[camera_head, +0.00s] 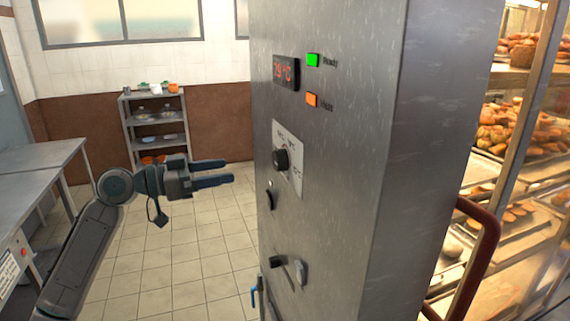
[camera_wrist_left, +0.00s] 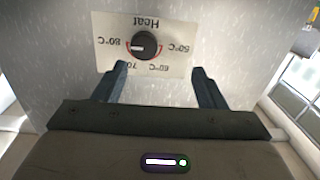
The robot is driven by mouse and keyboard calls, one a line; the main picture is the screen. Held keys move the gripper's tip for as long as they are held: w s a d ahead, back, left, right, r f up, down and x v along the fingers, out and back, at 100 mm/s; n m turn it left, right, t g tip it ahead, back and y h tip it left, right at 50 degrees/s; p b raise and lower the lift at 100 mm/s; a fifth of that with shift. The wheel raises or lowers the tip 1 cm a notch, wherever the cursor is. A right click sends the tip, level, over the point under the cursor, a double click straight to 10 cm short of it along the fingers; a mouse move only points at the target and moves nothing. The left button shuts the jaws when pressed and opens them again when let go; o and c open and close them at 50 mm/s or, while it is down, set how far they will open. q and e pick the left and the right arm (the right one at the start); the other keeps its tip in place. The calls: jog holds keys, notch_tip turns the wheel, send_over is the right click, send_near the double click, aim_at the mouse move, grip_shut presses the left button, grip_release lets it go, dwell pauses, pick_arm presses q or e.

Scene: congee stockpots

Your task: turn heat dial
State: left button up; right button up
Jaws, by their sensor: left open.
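The heat dial (camera_head: 281,160) is a round black knob on a white label plate on the front of the tall grey metal cabinet. In the left wrist view the dial (camera_wrist_left: 144,45) shows upside down, with a "Heat" label and temperature marks around it. My left gripper (camera_head: 230,172) is open and empty, its fingers pointing at the cabinet face a short way off the dial. In the left wrist view its fingers (camera_wrist_left: 160,75) stand apart, with the dial showing between and beyond their tips. My right gripper is not in view.
Above the dial are a red temperature display (camera_head: 286,72), a lit green light (camera_head: 313,60) and an orange light (camera_head: 312,99). A lever (camera_head: 300,271) sits lower down. A red handle (camera_head: 480,250) and bread shelves are at right. Open floor (camera_head: 170,270) lies left.

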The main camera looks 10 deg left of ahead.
aim_at(274, 159)
pick_arm(q)
jog(key=shift+m+g+h, duration=0.4)
jog(key=shift+m, duration=0.1)
jog(key=w+d+p, duration=0.1)
jog(key=d, duration=0.2)
jog(key=w+d+r+p, duration=0.1)
jog(key=d, duration=0.2)
jog(key=w+d+r+p, duration=0.1)
jog(key=d+p, duration=0.1)
jog(key=d, duration=0.1)
jog(key=shift+w, duration=0.3)
jog(key=shift+x, duration=0.8)
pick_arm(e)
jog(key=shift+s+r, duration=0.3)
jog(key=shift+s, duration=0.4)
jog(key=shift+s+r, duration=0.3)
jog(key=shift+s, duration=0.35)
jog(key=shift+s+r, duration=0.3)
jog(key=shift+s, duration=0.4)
pick_arm(q)
jog(key=shift+f, duration=0.1)
jog(key=c, duration=1)
